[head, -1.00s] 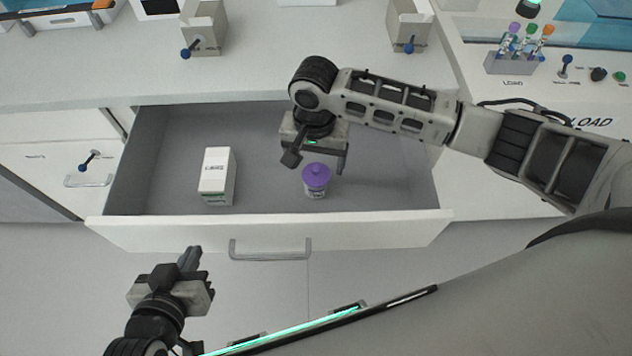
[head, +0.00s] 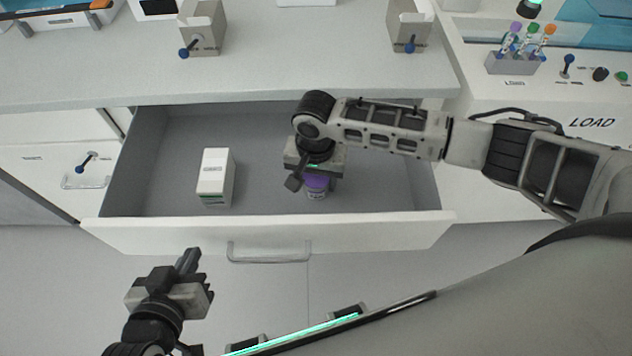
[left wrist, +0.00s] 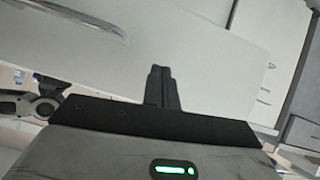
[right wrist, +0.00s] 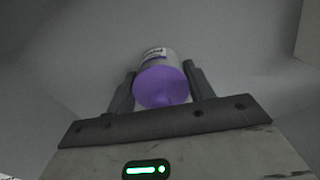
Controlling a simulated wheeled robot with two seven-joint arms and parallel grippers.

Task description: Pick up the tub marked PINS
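A small tub with a purple lid (head: 316,185) stands in the open drawer, partly hidden under my right gripper. Its label is too small to read. In the right wrist view the tub (right wrist: 160,83) sits between the two fingertips, lid towards the camera. My right gripper (head: 318,180) is open, with a finger on each side of the tub and a visible gap on the right side. The same right gripper (right wrist: 160,88) fills the lower part of that view. My left gripper (head: 190,262) is in front of the drawer, its fingers together and empty in the left wrist view (left wrist: 161,88).
A white box (head: 215,177) stands in the drawer to the left of the tub. The drawer front (head: 270,234) with its handle (head: 268,252) is pulled out. The counter (head: 300,60) overhangs the drawer's back. A tube rack (head: 513,63) stands at right.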

